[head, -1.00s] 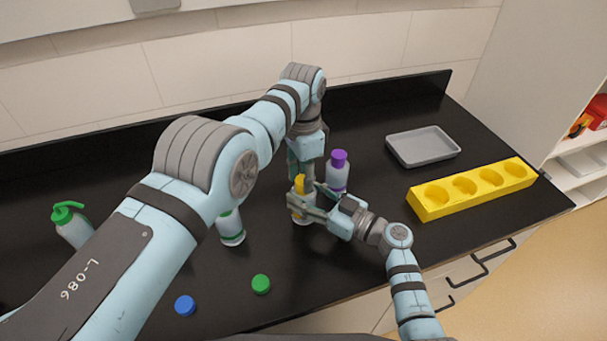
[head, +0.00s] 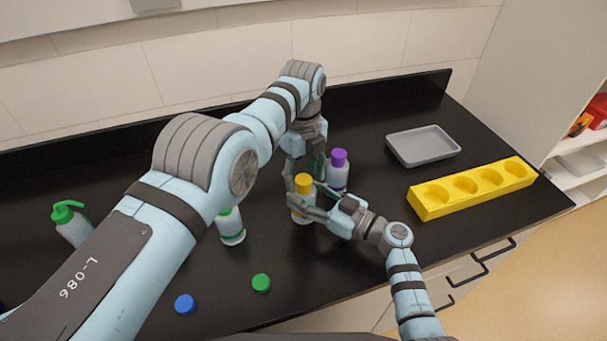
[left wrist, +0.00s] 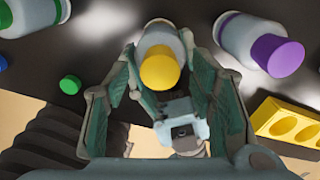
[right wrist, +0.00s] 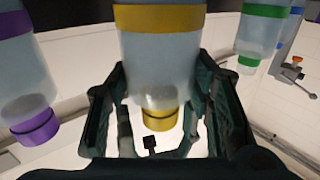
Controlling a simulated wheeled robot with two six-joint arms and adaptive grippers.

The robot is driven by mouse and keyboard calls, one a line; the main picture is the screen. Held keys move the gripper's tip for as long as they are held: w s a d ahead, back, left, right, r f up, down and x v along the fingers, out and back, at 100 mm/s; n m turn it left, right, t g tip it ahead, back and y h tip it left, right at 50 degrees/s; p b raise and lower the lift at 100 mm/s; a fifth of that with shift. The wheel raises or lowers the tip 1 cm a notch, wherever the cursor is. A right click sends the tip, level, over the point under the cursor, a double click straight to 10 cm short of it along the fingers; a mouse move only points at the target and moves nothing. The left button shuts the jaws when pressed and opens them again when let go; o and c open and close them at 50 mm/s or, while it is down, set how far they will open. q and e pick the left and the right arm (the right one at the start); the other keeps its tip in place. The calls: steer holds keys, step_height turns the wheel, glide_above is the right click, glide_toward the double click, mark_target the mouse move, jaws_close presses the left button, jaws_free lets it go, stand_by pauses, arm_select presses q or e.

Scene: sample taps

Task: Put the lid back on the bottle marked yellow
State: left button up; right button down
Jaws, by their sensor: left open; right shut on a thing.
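The bottle marked yellow (head: 301,217) stands upright on the black counter, with its yellow band (right wrist: 160,18) showing in the right wrist view. The yellow lid (head: 304,182) sits on its top and looks straight; it also shows in the left wrist view (left wrist: 160,68). My right gripper (head: 308,205) is shut on the bottle's body from the right, below the lid. My left gripper (left wrist: 160,58) is open, its fingers apart on both sides of the lid and pointing down over it. The lid's underside and thread are hidden.
A purple-lidded bottle (head: 338,172) stands close behind right. A green-marked bottle (head: 231,228) stands left, partly behind my left arm. Loose blue (head: 184,304) and green (head: 261,283) lids lie in front. A pump bottle (head: 72,224), grey tray (head: 423,158) and yellow rack (head: 430,208) stand farther off.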

arm_select(q)
step_height(320, 180, up, 4)
steer(key=shift+r, duration=0.1)
